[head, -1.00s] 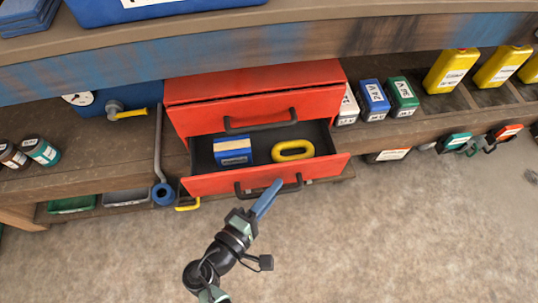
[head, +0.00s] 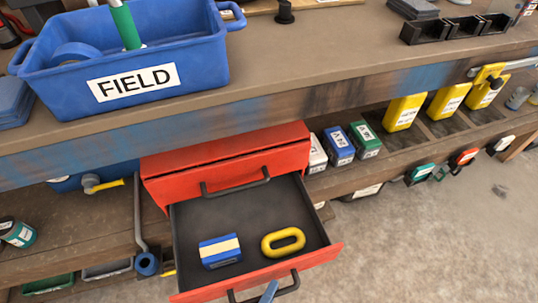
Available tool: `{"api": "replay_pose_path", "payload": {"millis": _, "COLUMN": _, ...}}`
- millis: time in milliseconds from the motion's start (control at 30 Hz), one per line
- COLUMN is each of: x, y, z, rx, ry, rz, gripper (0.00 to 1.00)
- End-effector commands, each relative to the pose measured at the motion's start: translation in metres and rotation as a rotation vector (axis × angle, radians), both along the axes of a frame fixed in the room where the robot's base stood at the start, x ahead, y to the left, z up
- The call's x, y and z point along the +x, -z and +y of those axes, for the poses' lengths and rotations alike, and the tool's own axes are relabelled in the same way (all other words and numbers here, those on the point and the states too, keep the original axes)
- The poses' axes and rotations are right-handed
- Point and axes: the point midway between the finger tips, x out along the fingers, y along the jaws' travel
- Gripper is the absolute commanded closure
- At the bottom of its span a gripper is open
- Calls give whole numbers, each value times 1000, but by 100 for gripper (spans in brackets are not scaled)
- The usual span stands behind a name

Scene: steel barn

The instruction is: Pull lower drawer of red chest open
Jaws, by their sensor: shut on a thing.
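The red chest (head: 225,160) stands on the shelf under the bench. Its lower drawer (head: 325,258) is pulled well out, with the dark inside showing. The rest of my arm is out of view.
A blue FIELD tub (head: 130,60) stands on the bench top above. Small white, blue and green packs (head: 338,145) sit right of the chest. A grey rod with a blue end (head: 146,262) is at its left. Open floor (head: 440,240) lies to the right.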

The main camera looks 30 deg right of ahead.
Motion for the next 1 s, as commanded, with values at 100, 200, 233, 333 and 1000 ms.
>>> {"api": "replay_pose_path", "payload": {"millis": 100, "x": 1, "y": 0, "z": 1, "rx": 1, "ry": -3, "rz": -1, "gripper": 76}}
{"api": "replay_pose_path", "payload": {"millis": 200, "x": 1, "y": 0, "z": 1, "rx": 1, "ry": -3, "rz": -1, "gripper": 57}}
{"api": "replay_pose_path", "payload": {"millis": 233, "x": 1, "y": 0, "z": 1, "rx": 1, "ry": -2, "rz": -1, "gripper": 53}}
{"api": "replay_pose_path", "payload": {"millis": 333, "x": 1, "y": 0, "z": 1, "rx": 1, "ry": -2, "rz": -1, "gripper": 53}}
{"api": "replay_pose_path", "payload": {"millis": 1000, "x": -10, "y": -4, "z": 20, "rx": 1, "ry": -4, "rz": 1, "gripper": 53}}
